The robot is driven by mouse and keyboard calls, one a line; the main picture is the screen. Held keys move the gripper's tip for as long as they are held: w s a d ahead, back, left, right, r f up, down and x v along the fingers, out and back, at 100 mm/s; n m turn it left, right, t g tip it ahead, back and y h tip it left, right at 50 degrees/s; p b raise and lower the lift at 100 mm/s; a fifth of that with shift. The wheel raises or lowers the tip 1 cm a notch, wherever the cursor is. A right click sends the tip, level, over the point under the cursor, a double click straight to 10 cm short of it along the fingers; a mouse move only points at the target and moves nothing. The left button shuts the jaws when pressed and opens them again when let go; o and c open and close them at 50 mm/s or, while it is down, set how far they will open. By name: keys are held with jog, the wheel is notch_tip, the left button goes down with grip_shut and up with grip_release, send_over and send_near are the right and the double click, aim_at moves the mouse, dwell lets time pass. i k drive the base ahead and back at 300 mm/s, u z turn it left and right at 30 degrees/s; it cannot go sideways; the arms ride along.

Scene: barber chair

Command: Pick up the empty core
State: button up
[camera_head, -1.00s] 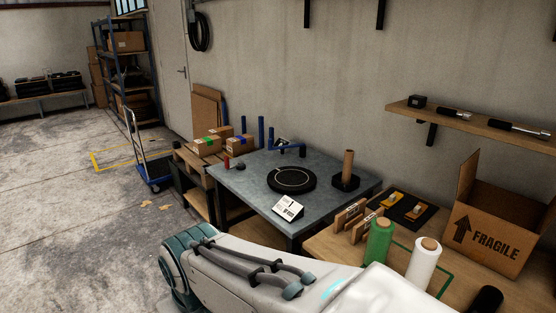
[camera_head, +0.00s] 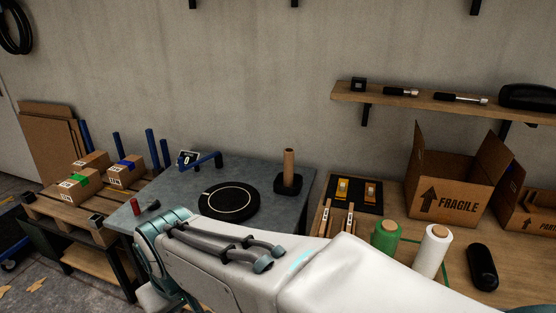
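The empty core is probably the bare brown cardboard tube (camera_head: 289,164). It stands upright on a black base (camera_head: 288,187) at the back right of the grey table (camera_head: 230,171). My arm crosses the lower middle of the view, in front of the table, and hides its front part. My gripper is not visible in this view, so its state and its distance from the tube do not show.
A black round turntable (camera_head: 228,202) lies left of the tube. Green (camera_head: 386,237) and white (camera_head: 433,250) film rolls stand on the wooden bench at right, near an open FRAGILE carton (camera_head: 455,180). Small boxes (camera_head: 78,186) sit on a pallet at left. A shelf (camera_head: 420,97) juts from the wall.

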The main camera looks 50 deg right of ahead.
aim_at(288, 153)
jog(key=z, duration=0.95)
jog(key=i, duration=0.85)
jog(key=z, duration=0.8)
